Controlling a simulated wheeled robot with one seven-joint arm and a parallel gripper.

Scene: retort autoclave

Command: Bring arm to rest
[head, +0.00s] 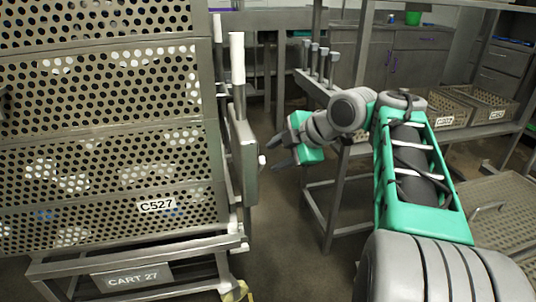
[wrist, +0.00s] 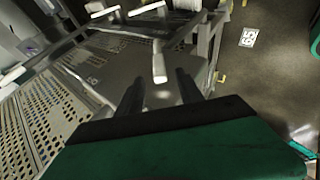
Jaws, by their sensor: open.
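My gripper (head: 276,153) is at the end of my teal and grey arm in the middle of the head view. Its two dark fingers are apart with nothing between them. They point left toward the upright metal plate and white-tipped handle on the side of the cart (head: 140,275), with a small gap in the picture. In the wrist view my gripper's dark fingers (wrist: 159,92) also show spread, with a white-tipped bar (wrist: 159,62) of the cart beyond them.
A perforated crate stack labelled C527 (head: 157,205) stands on the cart at left. A metal rack (head: 330,205) with upright pegs stands behind my arm. Perforated trays (head: 487,102) sit on a shelf at right. Bare floor (head: 282,240) lies between cart and rack.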

